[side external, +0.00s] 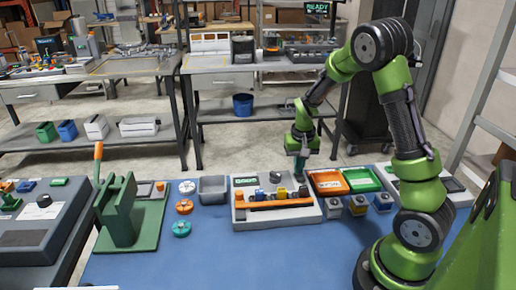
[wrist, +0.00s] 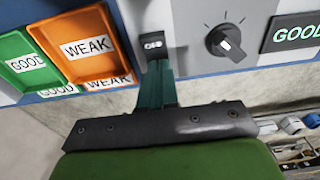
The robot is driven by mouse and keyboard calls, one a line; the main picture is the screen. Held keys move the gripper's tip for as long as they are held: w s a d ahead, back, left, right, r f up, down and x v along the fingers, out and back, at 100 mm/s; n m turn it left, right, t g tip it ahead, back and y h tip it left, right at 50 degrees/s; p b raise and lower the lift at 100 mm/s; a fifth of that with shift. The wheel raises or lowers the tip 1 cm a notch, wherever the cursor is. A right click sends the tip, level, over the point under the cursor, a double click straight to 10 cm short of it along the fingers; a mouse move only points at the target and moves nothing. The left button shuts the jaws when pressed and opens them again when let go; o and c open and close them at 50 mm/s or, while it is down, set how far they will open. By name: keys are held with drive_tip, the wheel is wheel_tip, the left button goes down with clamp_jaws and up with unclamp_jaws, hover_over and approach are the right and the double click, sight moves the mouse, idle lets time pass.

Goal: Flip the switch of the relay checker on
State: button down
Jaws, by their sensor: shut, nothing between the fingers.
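The relay checker (side external: 243,215) is a light grey box on the blue bench top, with an orange bar along its front. In the wrist view its panel (wrist: 193,20) shows a dark knob (wrist: 226,43) and a display (wrist: 296,33) with green letters reading GOOD. A small black switch (wrist: 152,40) with light markings sits left of the knob; its position is too small to tell. My gripper (wrist: 157,70) is shut and empty, its fingertips right at the switch; contact is unclear. In the side view my gripper (side external: 299,172) is at the checker's back right corner.
Beside the checker are an orange tray (wrist: 88,45) labelled WEAK and a green tray (wrist: 22,62) labelled GOOD. Several small blocks (side external: 357,205) stand in front of them. A grey bin (side external: 213,190) and a green lever press (side external: 118,210) stand to the left. The front blue bench is clear.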

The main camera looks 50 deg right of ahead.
sight(295, 182)
drive_tip(key=shift+s+a, duration=0.15)
drive_tip(key=shift+s+a+r, duration=0.15)
drive_tip(key=shift+s+a, duration=0.3)
idle(0.3)
wheel_tip(295, 182, up, 14)
drive_tip(key=w+d, duration=0.1)
drive_tip(key=shift+w+d, duration=0.2)
idle(0.4)
drive_tip(key=s+a+r+n+t+y, duration=0.1)
drive_tip(key=s+a+t, duration=0.1)
drive_tip(key=s+a, duration=0.2)
drive_tip(key=s+a+r+n+t+y, duration=0.1)
drive_tip(key=s+a, duration=0.3)
drive_tip(key=a, duration=0.6)
drive_tip(key=s+a+r+n+t, duration=0.3)
drive_tip(key=s+a, duration=0.1)
drive_tip(key=a, duration=0.3)
drive_tip(key=shift+r+y, duration=0.2)
drive_tip(key=shift+y, duration=0.2)
